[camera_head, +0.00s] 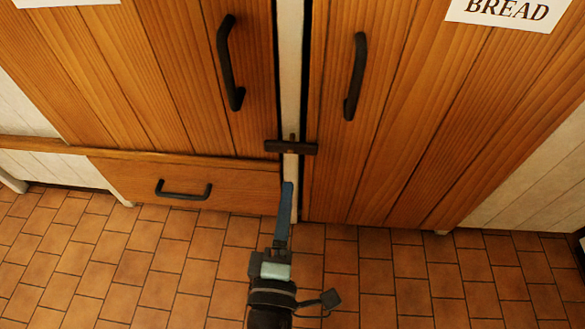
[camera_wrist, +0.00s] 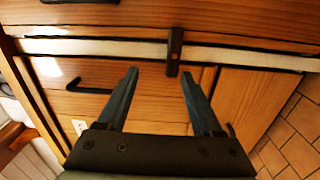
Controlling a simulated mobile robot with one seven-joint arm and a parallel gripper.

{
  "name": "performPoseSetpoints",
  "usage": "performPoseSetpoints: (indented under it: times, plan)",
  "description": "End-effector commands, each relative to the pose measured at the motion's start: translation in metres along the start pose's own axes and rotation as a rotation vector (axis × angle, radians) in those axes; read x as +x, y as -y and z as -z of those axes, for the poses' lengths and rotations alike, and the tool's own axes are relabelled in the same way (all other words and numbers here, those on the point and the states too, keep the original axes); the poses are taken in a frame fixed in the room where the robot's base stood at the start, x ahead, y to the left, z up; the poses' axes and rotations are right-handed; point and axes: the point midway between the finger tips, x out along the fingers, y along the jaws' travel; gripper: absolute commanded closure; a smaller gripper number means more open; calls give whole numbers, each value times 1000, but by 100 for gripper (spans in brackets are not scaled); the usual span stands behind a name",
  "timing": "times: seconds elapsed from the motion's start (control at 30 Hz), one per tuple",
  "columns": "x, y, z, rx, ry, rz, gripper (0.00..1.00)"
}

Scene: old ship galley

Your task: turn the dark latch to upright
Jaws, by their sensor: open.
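The dark latch (camera_head: 291,147) is a short bar lying level across the pale strip between two wooden cabinet doors. In the wrist view the latch (camera_wrist: 174,52) looks upright because that picture is turned, with the pale strip running sideways. My gripper (camera_head: 286,184) is just below the latch in the head view, in front of the strip. In the wrist view my gripper (camera_wrist: 159,71) is open and empty, its two fingers spread. The latch shows beyond the fingertips, between them and nearer the right one. I see no contact.
The left door (camera_head: 185,80) and right door (camera_head: 400,110) are shut, each with a black handle. A drawer (camera_head: 230,188) with its own black handle is at lower left. A BREAD sign (camera_head: 507,12) is on the right door. The tiled floor (camera_head: 400,280) in front is clear.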

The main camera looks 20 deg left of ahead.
Motion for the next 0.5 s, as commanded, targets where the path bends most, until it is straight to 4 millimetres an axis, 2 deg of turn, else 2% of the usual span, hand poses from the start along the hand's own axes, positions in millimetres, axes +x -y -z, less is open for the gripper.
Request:
performPoseSetpoints:
  times: [0.03, 0.1, 0.27, 0.5]
  plan:
    - [-4, 18, 3, -15, -9, 13, 32]
    - [-8, 26, 5, -30, -17, 23, 32]
    - [-4, 28, 7, -40, -24, 27, 32]
    - [28, 26, 8, -39, -24, 25, 32]
